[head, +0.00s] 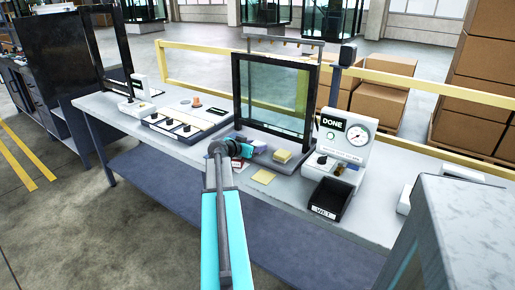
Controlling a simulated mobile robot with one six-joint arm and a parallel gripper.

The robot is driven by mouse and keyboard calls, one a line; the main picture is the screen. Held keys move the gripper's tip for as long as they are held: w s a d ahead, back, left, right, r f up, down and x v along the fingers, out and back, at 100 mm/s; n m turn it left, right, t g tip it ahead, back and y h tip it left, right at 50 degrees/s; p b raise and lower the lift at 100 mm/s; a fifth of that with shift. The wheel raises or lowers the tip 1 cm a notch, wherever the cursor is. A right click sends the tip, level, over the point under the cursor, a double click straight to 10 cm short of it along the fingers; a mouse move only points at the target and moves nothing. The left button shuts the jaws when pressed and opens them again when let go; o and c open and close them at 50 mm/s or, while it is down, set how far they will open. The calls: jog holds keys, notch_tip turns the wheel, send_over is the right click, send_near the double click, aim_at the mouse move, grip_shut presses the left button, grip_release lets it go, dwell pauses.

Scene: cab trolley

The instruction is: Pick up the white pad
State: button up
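I cannot make out a clearly white pad on the bench (205,160). A flat pale-yellow pad (263,176) lies on the bench top in front of a glass panel in a black frame (272,96). A small yellow block or pad (282,156) sits on the grey base of that frame. My gripper (243,150) is at the end of my cyan arm, left of the yellow block and above the bench. A small red item (236,163) shows just below it. The fingers are too small and partly hidden, so their opening and any held thing do not show.
A black bin marked WET (326,199) stands right of the panel, before a white gauge unit with a DONE sign (343,138). A white switch panel (186,121) lies to the left. A yellow rail (434,93) and cardboard boxes (378,104) are behind. A grey cabinet (465,225) stands front right.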

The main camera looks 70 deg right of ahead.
jog(key=c, duration=0.4)
notch_tip(320, 180, up, 10)
dwell(0.7)
dwell(0.5)
